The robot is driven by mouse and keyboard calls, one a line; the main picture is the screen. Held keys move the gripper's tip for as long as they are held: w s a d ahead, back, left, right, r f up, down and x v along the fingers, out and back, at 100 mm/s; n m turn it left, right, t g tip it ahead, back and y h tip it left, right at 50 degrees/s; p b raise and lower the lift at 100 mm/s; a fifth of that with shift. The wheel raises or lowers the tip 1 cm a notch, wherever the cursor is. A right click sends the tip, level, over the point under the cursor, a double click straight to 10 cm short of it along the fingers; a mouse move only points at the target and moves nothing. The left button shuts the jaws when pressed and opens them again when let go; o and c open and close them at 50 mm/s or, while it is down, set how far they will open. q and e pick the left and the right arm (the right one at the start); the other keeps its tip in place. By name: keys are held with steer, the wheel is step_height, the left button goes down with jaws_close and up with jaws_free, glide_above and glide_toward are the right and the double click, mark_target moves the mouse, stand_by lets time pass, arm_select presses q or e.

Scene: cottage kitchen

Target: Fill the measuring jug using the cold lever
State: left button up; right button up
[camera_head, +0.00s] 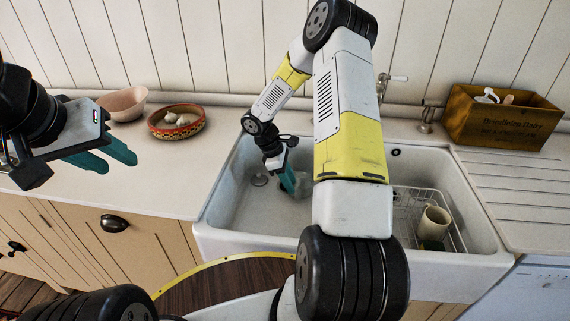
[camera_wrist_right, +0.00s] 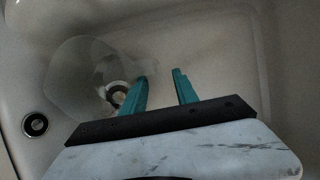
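The clear measuring jug (camera_wrist_right: 80,72) is in the white sink (camera_head: 225,207). In the head view the jug (camera_head: 303,184) is a faint shape beside my right gripper (camera_head: 291,186), which reaches down into the basin. In the right wrist view my right gripper (camera_wrist_right: 162,74) has its teal fingers apart. The jug is at the left finger, with what looks like its handle close to that fingertip; contact is unclear. A white tap lever (camera_head: 398,78) shows behind my right arm, which hides much of the tap. I cannot tell whether it is cold. My left gripper (camera_head: 120,164) is open and empty above the counter.
A wire rack (camera_head: 408,199) with a cream mug (camera_head: 434,222) fills the sink's right side. A wooden box (camera_head: 505,118) stands behind the draining board. A pink bowl (camera_head: 122,103) and a patterned bowl (camera_head: 177,122) sit on the left counter. A metal fitting (camera_head: 428,114) stands behind the sink.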

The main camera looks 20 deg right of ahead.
mark_target(296, 201)
steer(key=x, duration=0.6)
steer(key=shift+w, duration=0.1)
steer(key=shift+r, duration=0.1)
jaws_close()
stand_by(1.2)
